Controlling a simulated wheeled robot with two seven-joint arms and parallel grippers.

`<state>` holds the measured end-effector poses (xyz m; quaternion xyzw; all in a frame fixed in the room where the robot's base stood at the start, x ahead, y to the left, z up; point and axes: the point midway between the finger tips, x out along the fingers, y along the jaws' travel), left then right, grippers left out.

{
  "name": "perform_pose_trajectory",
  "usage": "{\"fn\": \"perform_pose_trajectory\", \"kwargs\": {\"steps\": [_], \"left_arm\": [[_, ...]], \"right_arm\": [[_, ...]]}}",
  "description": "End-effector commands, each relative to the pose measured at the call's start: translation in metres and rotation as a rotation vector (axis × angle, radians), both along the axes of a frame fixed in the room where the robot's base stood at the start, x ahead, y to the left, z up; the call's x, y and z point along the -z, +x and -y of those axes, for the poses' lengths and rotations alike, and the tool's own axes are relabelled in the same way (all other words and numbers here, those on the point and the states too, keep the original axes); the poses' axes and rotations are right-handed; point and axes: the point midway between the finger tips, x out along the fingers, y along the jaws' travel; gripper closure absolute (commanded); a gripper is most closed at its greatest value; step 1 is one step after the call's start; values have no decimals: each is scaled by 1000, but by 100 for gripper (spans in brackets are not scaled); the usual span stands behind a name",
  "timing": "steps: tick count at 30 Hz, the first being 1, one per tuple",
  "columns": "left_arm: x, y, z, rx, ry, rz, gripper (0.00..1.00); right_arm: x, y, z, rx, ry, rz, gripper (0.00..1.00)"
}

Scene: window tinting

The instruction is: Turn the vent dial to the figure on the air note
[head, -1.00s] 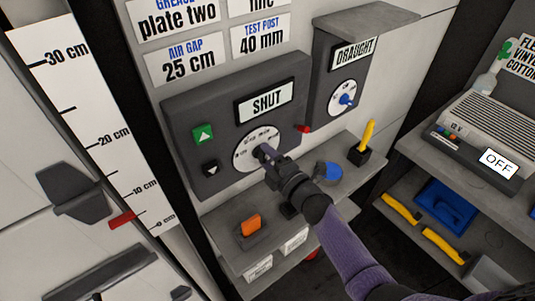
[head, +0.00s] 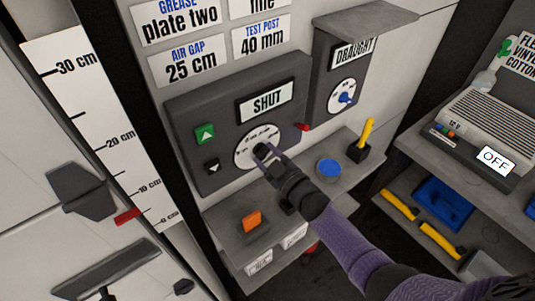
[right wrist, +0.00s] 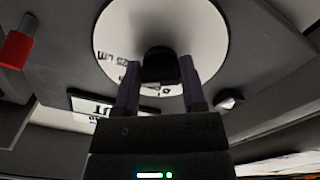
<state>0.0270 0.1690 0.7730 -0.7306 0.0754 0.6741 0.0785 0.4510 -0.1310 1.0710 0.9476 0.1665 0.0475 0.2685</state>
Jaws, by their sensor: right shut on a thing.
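The vent dial (head: 246,160) is a white round face with small printed marks and a dark knob, on a dark grey panel below a sign reading SHUT. My right gripper (head: 262,152) is shut on its knob. In the right wrist view, the two fingers of my gripper (right wrist: 160,80) sit either side of the black knob (right wrist: 159,62) in front of the white dial face (right wrist: 205,40). Which figure the knob points to is hidden. The air note (head: 189,61) on the wall above reads AIR GAP 25 cm. My left gripper is not in view.
The panel also has a green up button (head: 205,133), a black down button (head: 212,166) and a red part (head: 302,127). A DRAUGHT box (head: 329,62) with a blue-knobbed dial stands right. A grey shelf (head: 345,178) below holds a blue disc (head: 328,168) and an orange switch (head: 252,220).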

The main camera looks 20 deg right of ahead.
Motion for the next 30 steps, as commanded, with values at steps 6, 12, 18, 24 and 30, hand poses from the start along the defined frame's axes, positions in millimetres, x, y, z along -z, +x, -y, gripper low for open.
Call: {"fn": "perform_pose_trajectory", "kwargs": {"steps": [6,12,18,24,30], "left_arm": [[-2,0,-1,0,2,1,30],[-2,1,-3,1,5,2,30],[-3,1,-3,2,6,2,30],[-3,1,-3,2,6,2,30],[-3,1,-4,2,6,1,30]], "right_arm": [[1,-1,0,1,97,-38,100],[2,-1,0,1,147,-56,100],[2,-1,0,1,164,-64,100],[2,-1,0,1,165,-64,100],[2,-1,-1,1,165,-64,32]]}}
